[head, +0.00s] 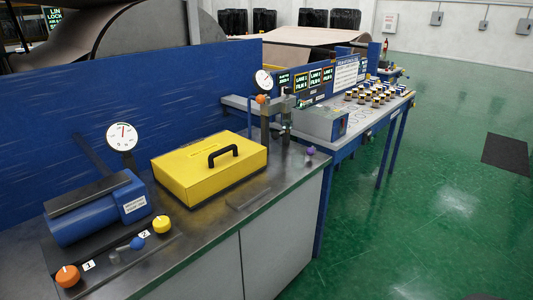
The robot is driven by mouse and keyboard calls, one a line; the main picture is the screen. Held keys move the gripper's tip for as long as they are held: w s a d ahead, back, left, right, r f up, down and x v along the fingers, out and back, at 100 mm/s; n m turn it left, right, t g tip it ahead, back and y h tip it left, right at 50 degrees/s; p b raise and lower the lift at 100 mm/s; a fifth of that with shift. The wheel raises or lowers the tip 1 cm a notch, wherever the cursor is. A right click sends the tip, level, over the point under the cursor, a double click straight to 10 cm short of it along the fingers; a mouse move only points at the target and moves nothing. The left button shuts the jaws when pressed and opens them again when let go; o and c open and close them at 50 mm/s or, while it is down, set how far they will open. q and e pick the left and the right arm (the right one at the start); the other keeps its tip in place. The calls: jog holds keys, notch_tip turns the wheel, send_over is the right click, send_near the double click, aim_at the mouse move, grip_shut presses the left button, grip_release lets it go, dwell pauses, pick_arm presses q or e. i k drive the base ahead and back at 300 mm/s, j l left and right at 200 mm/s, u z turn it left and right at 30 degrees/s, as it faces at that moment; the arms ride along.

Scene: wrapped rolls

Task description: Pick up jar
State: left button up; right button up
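Several small jars (376,101) with dark and yellowish bands stand in a cluster on the far blue-framed bench (368,122). They are small in the head view, and I cannot tell one from another in detail. Neither my left nor my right gripper is in view.
A nearer metal-topped bench (225,212) holds a yellow case (185,172) with a black handle, a blue cylinder device (85,218) with a gauge (121,137), and coloured knobs. A grey box (320,122) stands on the far bench. Green floor (430,200) is open at right.

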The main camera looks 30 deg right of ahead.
aim_at(298, 159)
jog(key=l+u, duration=0.15)
jog(key=l, duration=0.55)
jog(key=l+u, duration=0.15)
jog(key=l, duration=0.55)
jog(key=l+u, duration=0.15)
jog(key=l, duration=0.55)
jog(key=k+l+u, duration=0.1)
jog(key=l, duration=0.6)
